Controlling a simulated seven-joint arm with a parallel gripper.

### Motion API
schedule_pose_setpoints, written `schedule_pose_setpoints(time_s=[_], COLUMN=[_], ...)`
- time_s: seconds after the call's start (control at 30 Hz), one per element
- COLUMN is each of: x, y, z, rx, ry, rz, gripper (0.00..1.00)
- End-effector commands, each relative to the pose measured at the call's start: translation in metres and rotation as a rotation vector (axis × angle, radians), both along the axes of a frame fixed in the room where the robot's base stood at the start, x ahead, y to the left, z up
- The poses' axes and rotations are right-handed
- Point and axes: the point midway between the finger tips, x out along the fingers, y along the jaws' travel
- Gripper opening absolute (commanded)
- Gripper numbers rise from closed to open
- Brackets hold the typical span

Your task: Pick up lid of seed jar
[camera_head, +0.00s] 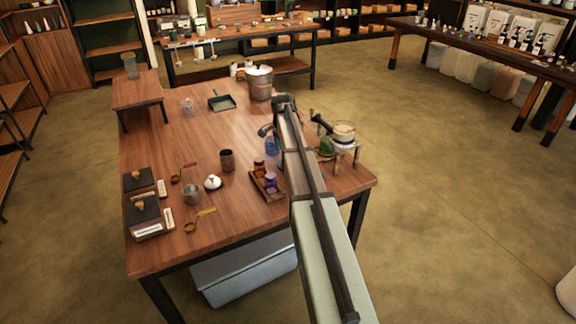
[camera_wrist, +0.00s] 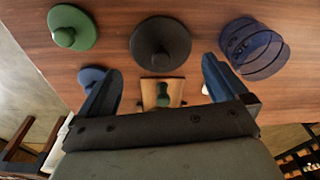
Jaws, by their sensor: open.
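In the wrist view, my gripper (camera_wrist: 162,66) is open above the wooden table, with nothing held between its two fingers. A round dark lid (camera_wrist: 170,33) with a central knob lies just beyond the fingertips. A green lid (camera_wrist: 83,22) with a knob is to its upper left. A smaller blue lid-like disc (camera_wrist: 90,76) sits beside the left finger. A square tan piece with a green knob (camera_wrist: 164,96) shows between the fingers. I cannot tell which one is the seed jar's lid.
A blue see-through round vessel (camera_wrist: 254,46) stands right of the dark lid. On the table (camera_head: 150,245) are a metal pot (camera_head: 260,84), a dark tray (camera_head: 221,101), a white knobbed lid (camera_head: 212,182) and a glass bowl on a stand (camera_head: 343,132). The table's left middle is fairly clear.

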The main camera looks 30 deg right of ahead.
Motion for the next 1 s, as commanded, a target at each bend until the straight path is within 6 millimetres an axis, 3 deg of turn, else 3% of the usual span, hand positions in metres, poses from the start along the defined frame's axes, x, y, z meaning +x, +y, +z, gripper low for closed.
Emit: schedule_pose_setpoints(time_s=[0.43,0.7,1.0], x=[0.003,0.003,0.003], y=[-0.004,-0.005,-0.005], z=[-0.046,-0.05,-0.05], rx=[0.001,0.0,0.0], ry=[0.001,0.0,0.0], rz=[0.0,0.0,0.0], gripper=[1.0,1.0,0.72])
